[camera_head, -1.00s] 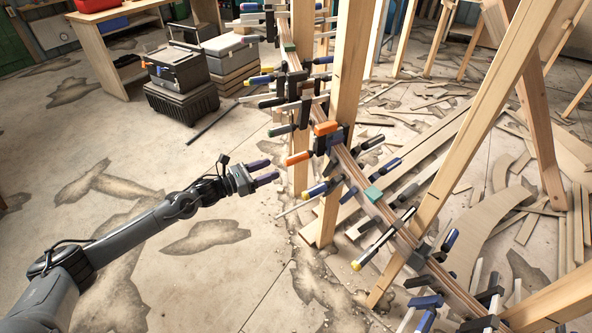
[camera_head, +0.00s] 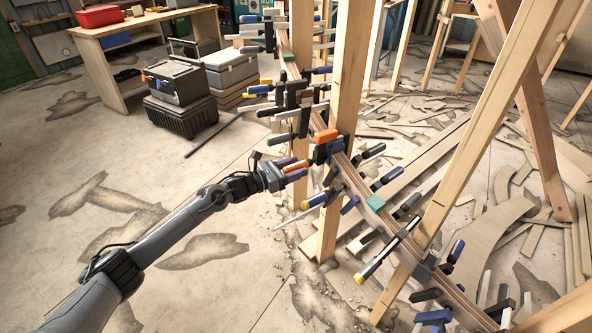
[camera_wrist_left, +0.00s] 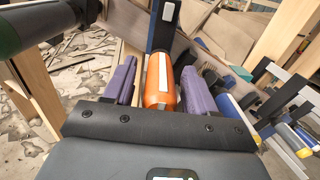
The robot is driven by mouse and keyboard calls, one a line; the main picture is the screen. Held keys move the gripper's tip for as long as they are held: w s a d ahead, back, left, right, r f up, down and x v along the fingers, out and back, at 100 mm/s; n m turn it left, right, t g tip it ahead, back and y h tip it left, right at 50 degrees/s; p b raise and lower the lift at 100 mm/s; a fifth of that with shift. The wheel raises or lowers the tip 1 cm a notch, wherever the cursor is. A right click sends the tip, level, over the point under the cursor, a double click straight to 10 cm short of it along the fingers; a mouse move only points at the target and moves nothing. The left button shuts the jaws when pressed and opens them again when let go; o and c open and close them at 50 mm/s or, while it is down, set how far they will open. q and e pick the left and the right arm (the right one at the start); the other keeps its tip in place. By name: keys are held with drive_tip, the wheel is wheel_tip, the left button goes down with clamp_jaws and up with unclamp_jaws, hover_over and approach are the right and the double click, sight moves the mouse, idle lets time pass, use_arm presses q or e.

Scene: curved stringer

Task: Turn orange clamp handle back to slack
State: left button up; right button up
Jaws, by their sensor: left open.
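The orange clamp handle (camera_wrist_left: 161,85) lies between the two purple fingers of my left gripper (camera_wrist_left: 160,82) in the left wrist view. The fingers stand apart, with a visible gap on each side of the handle. In the head view the orange handle (camera_head: 294,166) shows at the left gripper (camera_head: 288,170), partly covered by the fingers. Its clamp, with a blue bar (camera_wrist_left: 165,25) and an orange pad (camera_head: 326,136), sits on the curved wooden stringer (camera_head: 357,185). My right gripper is not in view.
Several other clamps with blue, black and yellow-tipped handles line the stringer, such as a yellow-tipped one (camera_head: 315,200) just below. A wooden post (camera_head: 345,90) stands close behind. Toolboxes (camera_head: 180,100) stand at the back left. The floor at left is open.

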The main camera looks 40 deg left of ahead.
use_arm(q)
drive_tip(key=shift+w+d, duration=0.15)
drive_tip(key=shift+w, duration=0.15)
clamp_jaws()
idle(0.3)
